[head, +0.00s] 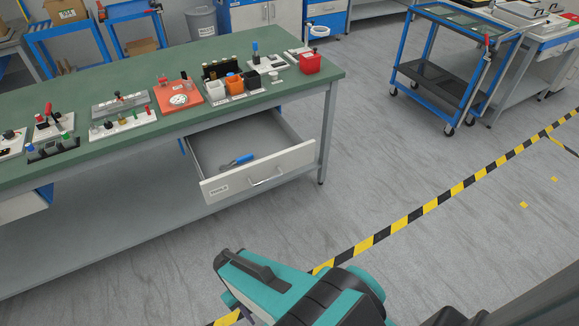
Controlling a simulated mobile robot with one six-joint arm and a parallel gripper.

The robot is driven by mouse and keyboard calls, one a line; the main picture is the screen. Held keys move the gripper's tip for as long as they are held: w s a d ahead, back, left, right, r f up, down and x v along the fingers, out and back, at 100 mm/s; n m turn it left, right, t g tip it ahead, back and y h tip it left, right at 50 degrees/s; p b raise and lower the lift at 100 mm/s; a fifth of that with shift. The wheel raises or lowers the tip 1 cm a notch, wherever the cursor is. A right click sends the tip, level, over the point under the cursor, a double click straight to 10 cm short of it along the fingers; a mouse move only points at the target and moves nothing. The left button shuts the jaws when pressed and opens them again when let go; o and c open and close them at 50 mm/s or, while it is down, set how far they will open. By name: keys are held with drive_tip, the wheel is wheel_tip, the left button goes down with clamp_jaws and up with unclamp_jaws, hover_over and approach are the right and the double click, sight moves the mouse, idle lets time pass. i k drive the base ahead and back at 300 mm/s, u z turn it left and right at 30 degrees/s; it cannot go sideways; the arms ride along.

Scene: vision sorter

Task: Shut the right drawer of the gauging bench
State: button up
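The right drawer (258,173) of the green-topped gauging bench (331,75) is pulled well out below the bench top at its right end. It has a pale front with a label and a metal bar handle (267,180). A blue-handled tool (236,161) lies inside on the drawer floor. My gripper (238,306) is at the bottom of the head view, in front of the drawer and apart from it. My teal and black arm hides most of it, so its fingers cannot be made out.
A second drawer front (22,205) shows under the bench at left. Trays, blocks and a red box (310,63) stand on the bench. Yellow-black floor tape (430,207) crosses at right. A blue cart (440,80) stands at back right. Floor right of the drawer is clear.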

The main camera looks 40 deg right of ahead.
sight(277, 150)
drive_tip(key=z, duration=0.9)
drive_tip(key=k, duration=0.95)
drive_tip(key=i, duration=0.75)
drive_tip(key=z, duration=0.05)
